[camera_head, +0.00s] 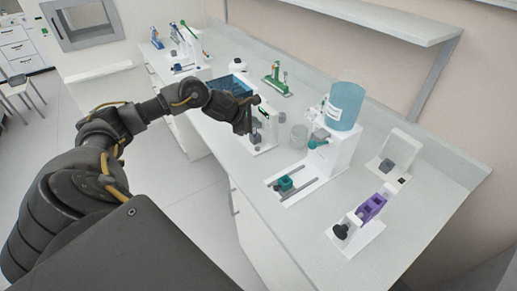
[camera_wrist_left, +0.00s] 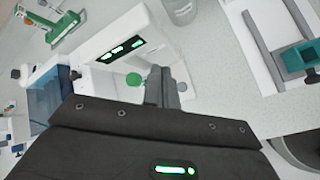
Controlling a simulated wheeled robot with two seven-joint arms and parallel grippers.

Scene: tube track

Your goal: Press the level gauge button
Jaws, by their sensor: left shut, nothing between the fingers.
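A white device (camera_head: 264,136) stands on the bench beside my left gripper. The left wrist view shows its dark panel (camera_wrist_left: 121,49) with lit green marks. A round green button (camera_wrist_left: 133,79) sits on the device's white face below the panel. My left gripper (camera_wrist_left: 164,86) is shut and empty, with its fingers just right of the green button in that view. I cannot tell whether they touch the device. In the head view my left gripper (camera_head: 246,122) partly hides the device. My right gripper is not in view.
A clear beaker (camera_head: 299,136) and a white dispenser with a blue bottle (camera_head: 345,106) are to the right. A purple block (camera_head: 371,207) on a white stand is nearer the front. The bench's front strip is clear.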

